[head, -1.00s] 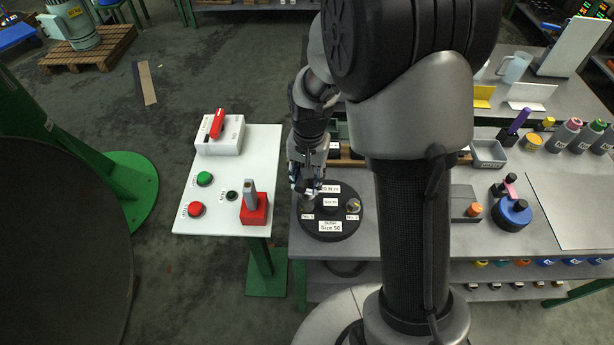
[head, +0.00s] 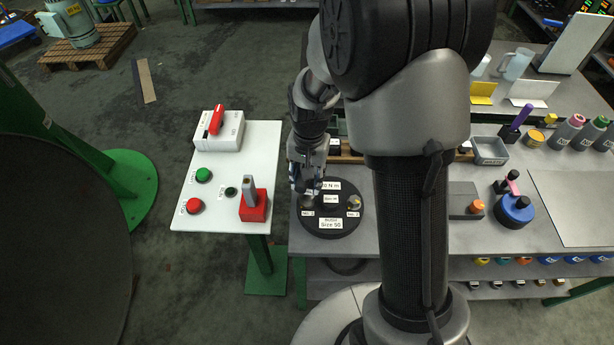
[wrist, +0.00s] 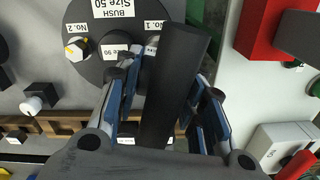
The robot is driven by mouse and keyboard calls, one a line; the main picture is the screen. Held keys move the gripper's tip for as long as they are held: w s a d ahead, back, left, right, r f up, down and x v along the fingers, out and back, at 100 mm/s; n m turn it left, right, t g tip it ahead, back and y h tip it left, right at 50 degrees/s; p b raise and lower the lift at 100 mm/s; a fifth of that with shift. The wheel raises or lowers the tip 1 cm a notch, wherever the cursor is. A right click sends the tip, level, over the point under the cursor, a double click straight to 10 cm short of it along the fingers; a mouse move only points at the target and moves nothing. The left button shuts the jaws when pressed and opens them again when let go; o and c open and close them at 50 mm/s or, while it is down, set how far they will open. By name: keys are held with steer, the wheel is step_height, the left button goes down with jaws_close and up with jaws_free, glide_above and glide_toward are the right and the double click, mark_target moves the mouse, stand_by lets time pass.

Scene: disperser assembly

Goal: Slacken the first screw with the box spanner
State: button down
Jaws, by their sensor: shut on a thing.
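My gripper (head: 305,188) is over the left part of a round black disc (head: 330,228) on the grey table. In the wrist view my gripper (wrist: 165,110) is shut on a dark bar, the box spanner (wrist: 178,85), which runs toward the disc beside the No.1 label (wrist: 154,25). The No.1 screw is hidden behind the spanner in the wrist view. I cannot tell whether the spanner sits on it. The No.2 screw (wrist: 77,48) is pale and yellow, uncovered on the disc; it also shows at the disc's right in the head view (head: 354,202).
A white control panel (head: 225,165) with green and red buttons, a red block with a grey lever (head: 254,203) and a red switch stands left of the disc. A wooden rack (wrist: 60,122) lies behind the disc. Bottles and a blue container (head: 514,209) stand on the right.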

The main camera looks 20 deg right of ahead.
steer(key=shift+f+b, duration=0.5)
steer(key=shift+f, duration=0.3)
steer(key=shift+n, duration=2.6)
steer(key=n, duration=0.5)
steer(key=shift+w+r+n, duration=0.1)
steer(key=shift+n, duration=0.3)
steer(key=shift+m, duration=0.3)
steer(key=shift+r+p, duration=2.1)
steer(key=shift+r, duration=0.4)
